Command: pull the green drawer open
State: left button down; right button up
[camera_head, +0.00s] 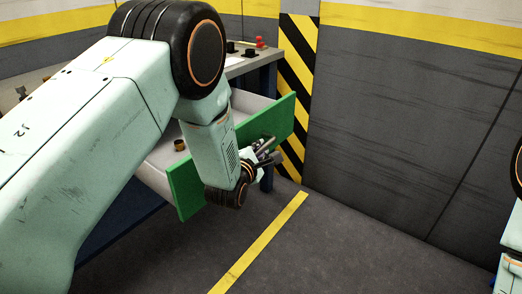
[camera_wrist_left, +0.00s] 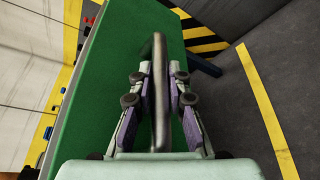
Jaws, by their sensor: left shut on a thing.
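The green drawer (camera_head: 275,121) stands pulled out from the bench, with its pale inside showing behind the green front. The front fills the left middle of the left wrist view (camera_wrist_left: 112,75). Its grey bar handle (camera_wrist_left: 160,50) runs between my left fingers. My left gripper (camera_head: 264,158) is shut on this handle, with a finger pad on each side of it in the left wrist view (camera_wrist_left: 160,85). My left forearm hides part of the drawer. My right gripper is out of view.
A small brass-coloured ring (camera_head: 180,145) lies in the drawer. The bench top (camera_head: 245,62) behind carries dark and red controls. A striped pillar (camera_head: 300,45) and grey wall stand close behind on the right. The floor ahead, with a yellow line (camera_head: 258,243), is clear.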

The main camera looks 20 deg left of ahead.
pick_arm(q)
jog(key=c, duration=1.3)
grip_release()
jog(key=shift+s, duration=0.1)
jog(key=v, duration=1.2)
